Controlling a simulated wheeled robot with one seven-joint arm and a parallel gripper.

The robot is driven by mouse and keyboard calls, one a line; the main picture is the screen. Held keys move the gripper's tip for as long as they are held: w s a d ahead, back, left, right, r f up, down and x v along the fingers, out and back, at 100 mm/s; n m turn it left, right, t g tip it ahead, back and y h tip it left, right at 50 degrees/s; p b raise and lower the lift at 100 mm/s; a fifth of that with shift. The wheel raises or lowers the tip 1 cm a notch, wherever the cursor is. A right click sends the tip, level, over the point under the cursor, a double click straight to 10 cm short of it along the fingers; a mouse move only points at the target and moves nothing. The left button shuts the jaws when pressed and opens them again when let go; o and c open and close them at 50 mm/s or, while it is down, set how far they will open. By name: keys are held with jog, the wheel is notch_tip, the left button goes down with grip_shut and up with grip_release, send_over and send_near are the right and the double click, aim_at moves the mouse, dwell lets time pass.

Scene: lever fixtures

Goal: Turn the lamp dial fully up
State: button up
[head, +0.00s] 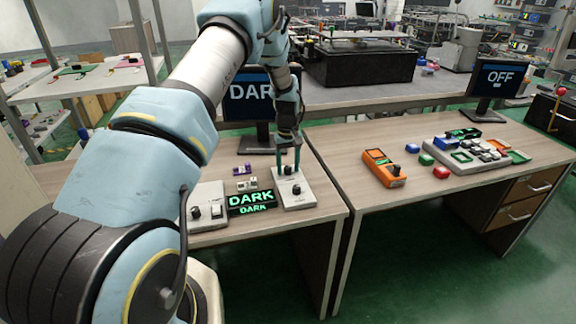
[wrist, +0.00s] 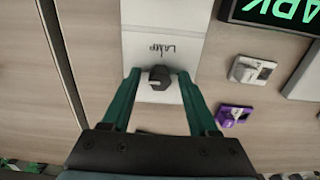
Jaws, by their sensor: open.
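The lamp dial (wrist: 159,78) is a dark round knob on a pale plate marked LAMP (wrist: 161,40) in the wrist view. In the head view the same plate (head: 305,200) lies near the right end of the left desk. My gripper (wrist: 157,75) is open, with one green finger on each side of the dial. It points down at the plate in the head view (head: 288,172). I cannot tell whether the fingertips touch the dial. A sign (head: 250,198) beside the plate reads DARK, and a monitor (head: 245,95) behind, partly hidden by my arm, shows DAR.
Another pale control plate (head: 207,205) stands left of the sign. Small white and purple switch blocks (head: 246,184) lie behind the sign. The right desk holds an orange box (head: 382,168), a button panel (head: 470,150) and a monitor (head: 497,78) reading OFF. A gap separates the desks.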

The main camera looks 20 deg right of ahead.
grip_shut()
dwell(0.3)
